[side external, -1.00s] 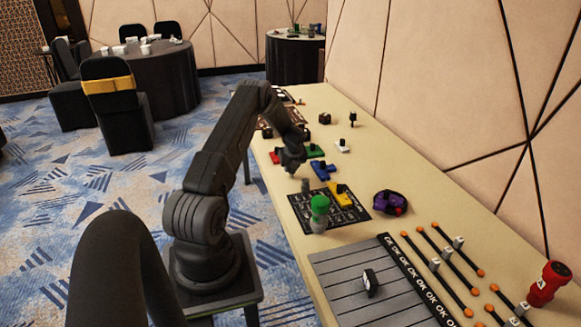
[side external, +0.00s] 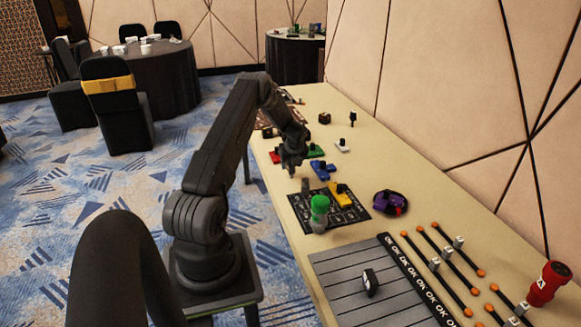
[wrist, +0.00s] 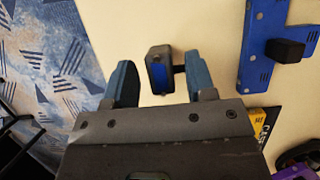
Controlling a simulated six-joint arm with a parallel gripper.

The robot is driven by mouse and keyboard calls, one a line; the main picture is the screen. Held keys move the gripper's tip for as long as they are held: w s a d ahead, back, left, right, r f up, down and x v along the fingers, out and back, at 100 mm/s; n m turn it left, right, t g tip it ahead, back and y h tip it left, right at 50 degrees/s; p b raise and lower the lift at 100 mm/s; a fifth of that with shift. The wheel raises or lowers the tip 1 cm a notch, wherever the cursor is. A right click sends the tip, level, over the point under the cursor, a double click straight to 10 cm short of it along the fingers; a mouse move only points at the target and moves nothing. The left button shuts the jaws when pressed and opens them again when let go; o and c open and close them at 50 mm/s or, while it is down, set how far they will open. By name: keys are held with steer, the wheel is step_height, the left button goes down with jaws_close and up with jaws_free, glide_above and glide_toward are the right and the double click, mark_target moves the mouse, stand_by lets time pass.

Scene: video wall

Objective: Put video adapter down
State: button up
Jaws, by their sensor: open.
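In the wrist view, a small dark block with a blue face (wrist: 160,70), which looks like the video adapter, is over the pale tabletop between my two fingers. A short black stub on its right side reaches close to the right finger; I cannot tell if they touch. My gripper (wrist: 160,78) is open, with a clear gap between the left finger and the block. In the side view my gripper (side external: 291,166) is low over the table's left edge, beside a blue cross-shaped piece (side external: 323,170). The adapter cannot be made out there.
The blue piece also shows in the wrist view (wrist: 258,45). A black mat (side external: 350,213) with a yellow piece (side external: 341,196) lies nearer the side camera.

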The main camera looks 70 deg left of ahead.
steer(key=w+d+r+n+t, duration=0.1)
steer(key=w+d+r+n, duration=0.15)
steer(key=d+r, duration=0.65)
steer(key=w+d+r+n+t, duration=0.1)
steer(key=w+d+r+n, duration=0.15)
steer(key=d+r, duration=0.7)
steer(key=d+r+n+t+h, duration=0.1)
steer(key=d+r+n, duration=0.3)
steer(key=d+r, duration=0.8)
steer(key=s+d+n+t+h, duration=0.1)
steer(key=s+d+n, duration=0.3)
steer(key=s+d, duration=0.4)
steer(key=s+d+n+t+h, duration=0.1)
steer(key=s+d+n+h, duration=0.1)
steer(key=s+d+n, duration=0.3)
steer(key=s+d+r, duration=0.1)
steer(key=s+d, duration=0.3)
steer(key=d, duration=0.5)
steer(key=shift+d+t+h, duration=0.3)
steer(key=shift+d, duration=0.1)
